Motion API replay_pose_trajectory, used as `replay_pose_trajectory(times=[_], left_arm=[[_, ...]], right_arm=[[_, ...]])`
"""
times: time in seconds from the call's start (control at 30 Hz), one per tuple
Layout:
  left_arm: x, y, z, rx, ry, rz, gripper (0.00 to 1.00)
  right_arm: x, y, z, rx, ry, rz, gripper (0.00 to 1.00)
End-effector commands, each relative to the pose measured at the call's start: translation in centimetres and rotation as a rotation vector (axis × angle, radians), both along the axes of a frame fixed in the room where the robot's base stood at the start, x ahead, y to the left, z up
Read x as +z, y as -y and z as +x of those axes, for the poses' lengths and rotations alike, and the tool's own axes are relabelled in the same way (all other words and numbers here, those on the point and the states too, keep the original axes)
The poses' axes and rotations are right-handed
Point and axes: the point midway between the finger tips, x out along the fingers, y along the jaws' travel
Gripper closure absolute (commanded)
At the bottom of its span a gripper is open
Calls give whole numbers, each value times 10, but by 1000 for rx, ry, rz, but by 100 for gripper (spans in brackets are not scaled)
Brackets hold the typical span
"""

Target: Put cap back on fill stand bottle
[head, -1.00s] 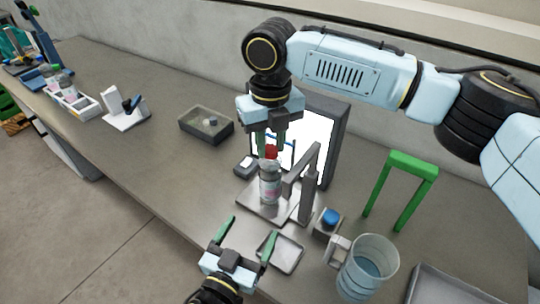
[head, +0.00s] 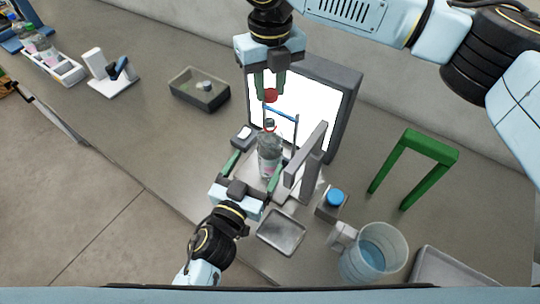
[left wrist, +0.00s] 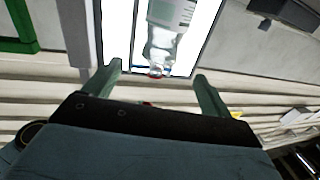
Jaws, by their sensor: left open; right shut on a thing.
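The clear bottle (head: 268,160) stands upright and uncapped on the grey fill stand (head: 312,165). It also shows upside down in the left wrist view (left wrist: 165,40). My right gripper (head: 270,88) is shut on the red cap (head: 271,96), held above the bottle mouth with a clear gap between. My left gripper (head: 254,170) is open and low at the near side of the bottle. Its green fingers point toward the bottle, one to each side, and I see no contact. In the left wrist view the open fingers (left wrist: 158,85) have nothing gripped between them.
A bright white panel (head: 325,110) stands behind the bottle. A small metal tray (head: 282,233), a blue-topped container (head: 335,198), a jug of water (head: 372,255) and a green frame (head: 430,145) stand nearby. An open grey box (head: 200,98) is at left.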

Motion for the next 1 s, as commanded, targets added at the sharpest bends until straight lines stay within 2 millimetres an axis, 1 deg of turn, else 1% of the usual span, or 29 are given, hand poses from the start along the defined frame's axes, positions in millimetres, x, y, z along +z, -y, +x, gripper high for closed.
replay_pose_trajectory(times=[0.03,0.2,0.3,0.43,0.6,0.93,1.0], left_arm=[[1,5,11,-1,4,-1,17],[1,18,42,0,3,-1,17],[1,24,57,0,2,-1,17],[0,30,73,0,1,-1,17],[0,35,83,0,0,0,17],[0,35,85,0,0,0,17],[0,35,85,0,0,0,26]], right_arm=[[0,0,0,0,0,0,94],[0,0,0,0,0,0,94],[0,0,0,0,0,0,94],[0,0,0,0,0,0,94],[0,0,0,0,0,0,94],[0,0,0,0,0,0,94],[0,0,0,0,0,0,94]])
